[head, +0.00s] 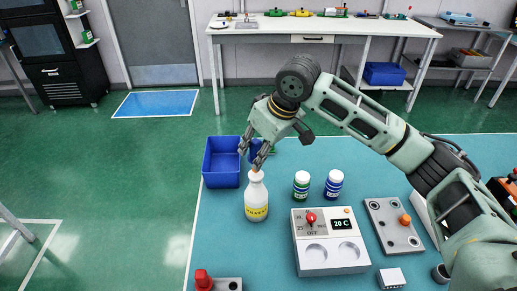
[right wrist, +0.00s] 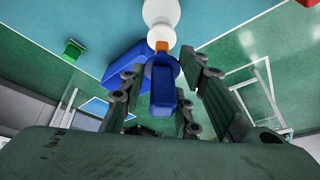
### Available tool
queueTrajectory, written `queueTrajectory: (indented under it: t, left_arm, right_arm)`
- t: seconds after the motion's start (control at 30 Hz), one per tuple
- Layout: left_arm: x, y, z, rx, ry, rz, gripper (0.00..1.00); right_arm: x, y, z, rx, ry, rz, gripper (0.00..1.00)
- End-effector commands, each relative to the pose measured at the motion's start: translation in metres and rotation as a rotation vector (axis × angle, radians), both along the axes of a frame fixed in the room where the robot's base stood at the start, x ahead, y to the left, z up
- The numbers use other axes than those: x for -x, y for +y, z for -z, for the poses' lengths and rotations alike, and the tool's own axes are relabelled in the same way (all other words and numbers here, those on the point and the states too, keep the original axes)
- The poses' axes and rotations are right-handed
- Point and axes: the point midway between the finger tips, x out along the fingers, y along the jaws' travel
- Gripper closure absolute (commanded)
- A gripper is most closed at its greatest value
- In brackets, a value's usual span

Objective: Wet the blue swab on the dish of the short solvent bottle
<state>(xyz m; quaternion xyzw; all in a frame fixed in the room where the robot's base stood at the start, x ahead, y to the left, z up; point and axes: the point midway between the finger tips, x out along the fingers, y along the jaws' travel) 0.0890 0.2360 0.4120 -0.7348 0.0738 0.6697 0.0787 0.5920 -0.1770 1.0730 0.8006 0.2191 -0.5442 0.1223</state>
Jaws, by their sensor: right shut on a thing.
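A white solvent bottle (head: 257,205) with a yellow label stands upright on the teal table top; its top also shows in the right wrist view (right wrist: 162,14). My right gripper (head: 252,158) points down just above the bottle's top. In the right wrist view it is shut on the blue swab (right wrist: 162,92), whose orange tip (right wrist: 161,46) points at the bottle's top. The tip overlaps the pale dish there, but I cannot tell whether they touch. The swab is mostly hidden in the head view. My left gripper is not in view.
A blue bin (head: 221,163) stands close behind and left of the bottle. Green-labelled (head: 301,185) and blue-labelled (head: 334,184) bottles stand to its right. A heater with a dial (head: 330,260), a grey box (head: 393,238) and a red-knobbed device (head: 204,281) are nearer.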

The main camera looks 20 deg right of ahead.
Motion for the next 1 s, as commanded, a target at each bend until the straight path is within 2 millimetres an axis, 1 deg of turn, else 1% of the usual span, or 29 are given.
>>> queueTrajectory:
  t: [1.0]
  left_arm:
    - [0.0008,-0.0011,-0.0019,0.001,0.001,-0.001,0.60]
  right_arm:
    - [-0.0002,-0.0003,0.0069,0.001,0.000,0.000,0.91]
